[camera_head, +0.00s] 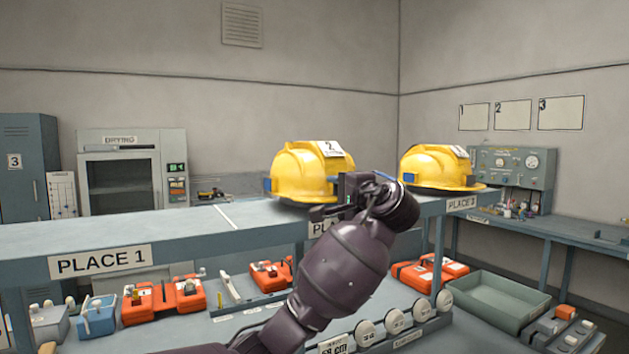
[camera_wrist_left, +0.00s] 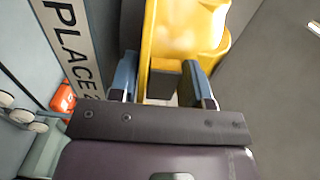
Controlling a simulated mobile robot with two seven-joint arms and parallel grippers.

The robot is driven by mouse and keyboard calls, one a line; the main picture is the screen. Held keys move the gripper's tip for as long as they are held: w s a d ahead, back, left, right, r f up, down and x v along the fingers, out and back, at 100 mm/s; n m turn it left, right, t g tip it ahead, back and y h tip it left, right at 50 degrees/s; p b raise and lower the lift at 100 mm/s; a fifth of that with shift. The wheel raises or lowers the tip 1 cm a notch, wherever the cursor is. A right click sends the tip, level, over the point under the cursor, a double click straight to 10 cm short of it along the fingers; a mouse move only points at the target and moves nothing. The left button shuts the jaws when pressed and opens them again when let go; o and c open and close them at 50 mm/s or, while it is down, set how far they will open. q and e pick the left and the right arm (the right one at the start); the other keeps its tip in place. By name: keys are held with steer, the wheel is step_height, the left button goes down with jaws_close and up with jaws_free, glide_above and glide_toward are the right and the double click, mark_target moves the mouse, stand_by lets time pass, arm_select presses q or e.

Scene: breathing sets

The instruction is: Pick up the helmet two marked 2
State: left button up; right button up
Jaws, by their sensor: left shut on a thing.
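The yellow helmet two (camera_head: 303,172), with a white tag marked 2, is at the middle place of the grey shelf (camera_head: 180,228) in the head view. I cannot tell whether it rests on the shelf or is slightly raised. My left gripper (camera_head: 342,190) is at its right side, shut on it. In the left wrist view, the fingers (camera_wrist_left: 162,80) close around a dark block on the front of the yellow helmet (camera_wrist_left: 188,32). My arm hides part of the helmet's right side and the label below. My right gripper is not in view.
Another yellow helmet (camera_head: 437,167) stands on the shelf to the right, by the PLACE 3 label (camera_head: 461,202). The shelf by the PLACE 1 label (camera_head: 100,262) is clear. Orange cases (camera_head: 163,300) and a green tray (camera_head: 497,300) are on the lower level.

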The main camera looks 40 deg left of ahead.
arm_select(q)
steer(key=shift+r, duration=0.15)
steer(key=shift+c, duration=1)
